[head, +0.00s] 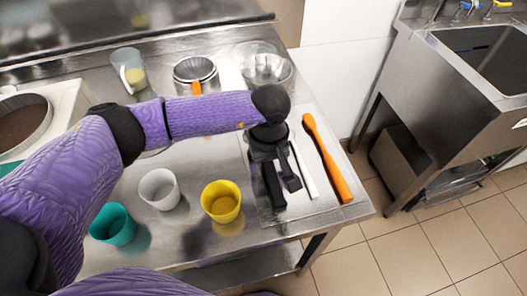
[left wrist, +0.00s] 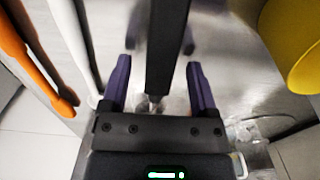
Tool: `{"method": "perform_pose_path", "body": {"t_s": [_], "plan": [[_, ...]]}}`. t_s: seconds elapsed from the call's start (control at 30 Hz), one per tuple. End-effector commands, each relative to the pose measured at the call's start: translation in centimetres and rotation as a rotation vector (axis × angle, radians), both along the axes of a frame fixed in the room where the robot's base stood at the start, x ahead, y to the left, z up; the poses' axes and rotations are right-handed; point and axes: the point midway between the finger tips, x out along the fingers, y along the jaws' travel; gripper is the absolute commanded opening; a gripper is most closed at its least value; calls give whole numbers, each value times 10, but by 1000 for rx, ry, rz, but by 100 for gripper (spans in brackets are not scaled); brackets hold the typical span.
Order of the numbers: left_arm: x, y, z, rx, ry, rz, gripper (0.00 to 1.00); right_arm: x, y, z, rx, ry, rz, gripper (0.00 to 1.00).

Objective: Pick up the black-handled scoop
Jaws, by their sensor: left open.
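The black-handled scoop shows in the left wrist view as a long black handle (left wrist: 165,40) with a bit of shiny metal at its near end. My left gripper (head: 281,190) is over the right part of the steel table, pointing down. In the left wrist view its two fingers (left wrist: 160,72) are open, one on each side of the handle with gaps. I cannot tell how far the fingertips are above the table. The gripper hides most of the scoop in the head view. My right gripper is not in view.
A white utensil (head: 303,165) and an orange spatula (head: 327,160) lie just right of the gripper. A yellow cup (head: 221,201), a white cup (head: 159,189) and a teal cup (head: 113,224) stand to its left. Glass bowls (head: 264,66) are behind. The table edge is close on the right.

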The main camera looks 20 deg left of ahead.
Motion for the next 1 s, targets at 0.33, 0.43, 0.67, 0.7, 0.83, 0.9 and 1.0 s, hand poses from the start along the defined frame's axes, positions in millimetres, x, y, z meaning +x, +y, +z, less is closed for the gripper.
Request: {"method": "perform_pose_path", "body": {"t_s": [0.33,0.43,0.67,0.7,0.83,0.9,1.0], "plan": [[0,0,0,-1,-1,0,43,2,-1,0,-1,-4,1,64],[0,0,0,-1,-1,0,21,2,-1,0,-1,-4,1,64],[0,0,1,-1,-1,0,0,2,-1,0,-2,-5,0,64],[0,0,1,-1,-1,0,0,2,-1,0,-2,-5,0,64],[0,0,1,-1,-1,0,0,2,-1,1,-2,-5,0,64],[0,0,7,-2,-3,0,0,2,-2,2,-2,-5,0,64],[1,0,31,-1,-6,-1,0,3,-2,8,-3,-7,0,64]]}}
